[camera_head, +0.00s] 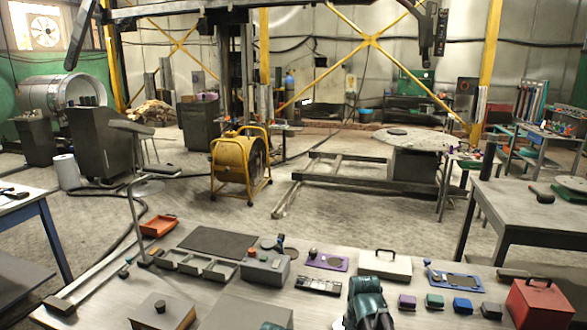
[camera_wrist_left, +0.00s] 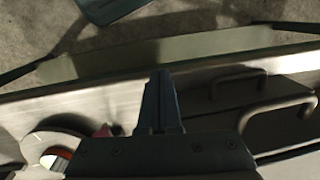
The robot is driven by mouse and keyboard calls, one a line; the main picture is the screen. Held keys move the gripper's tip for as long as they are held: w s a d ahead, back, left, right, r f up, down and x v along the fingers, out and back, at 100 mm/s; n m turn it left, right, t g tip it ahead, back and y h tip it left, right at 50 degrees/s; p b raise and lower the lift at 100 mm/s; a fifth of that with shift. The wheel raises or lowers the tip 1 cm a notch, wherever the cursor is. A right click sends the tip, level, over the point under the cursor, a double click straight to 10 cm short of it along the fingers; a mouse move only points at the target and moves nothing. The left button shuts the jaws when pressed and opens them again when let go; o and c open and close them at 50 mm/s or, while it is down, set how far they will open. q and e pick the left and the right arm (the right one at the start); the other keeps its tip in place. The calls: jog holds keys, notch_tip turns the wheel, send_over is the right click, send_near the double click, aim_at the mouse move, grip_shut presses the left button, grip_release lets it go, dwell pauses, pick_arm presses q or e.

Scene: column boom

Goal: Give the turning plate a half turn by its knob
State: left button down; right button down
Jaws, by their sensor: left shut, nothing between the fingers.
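My left gripper (camera_wrist_left: 160,78) is shut and empty in the left wrist view, its dark fingers together above the bench. A pale round plate (camera_wrist_left: 38,146), which looks like the turning plate, is left of and below the fingers, apart from them. A small red and white part shows on or beside it; I cannot make out its knob clearly. In the head view a teal and dark part of my arm stands at the bottom, right of centre, and covers part of the bench. Its fingertips cannot be made out there. My right gripper cannot be identified.
The bench is crowded. A pale case with a black handle (camera_head: 385,265), a purple plate (camera_head: 330,262), a blue plate (camera_head: 455,280) and a red box (camera_head: 541,303) stand around my arm. A grey button box (camera_head: 265,270) is farther left. A dark mat (camera_head: 218,243) lies flat behind.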

jog(key=shift+s+d+f, duration=0.15)
jog(key=shift+d, duration=0.5)
jog(key=shift+s+a, duration=0.1)
jog(key=shift+a, duration=0.45)
dwell(0.3)
jog(key=shift+w+r+p, duration=0.3)
jog(key=shift+r+p, duration=0.25)
jog(key=shift+p, duration=0.15)
notch_tip(320, 180, up, 8)
jog(key=p, duration=0.7)
jog(key=shift+p, duration=0.4)
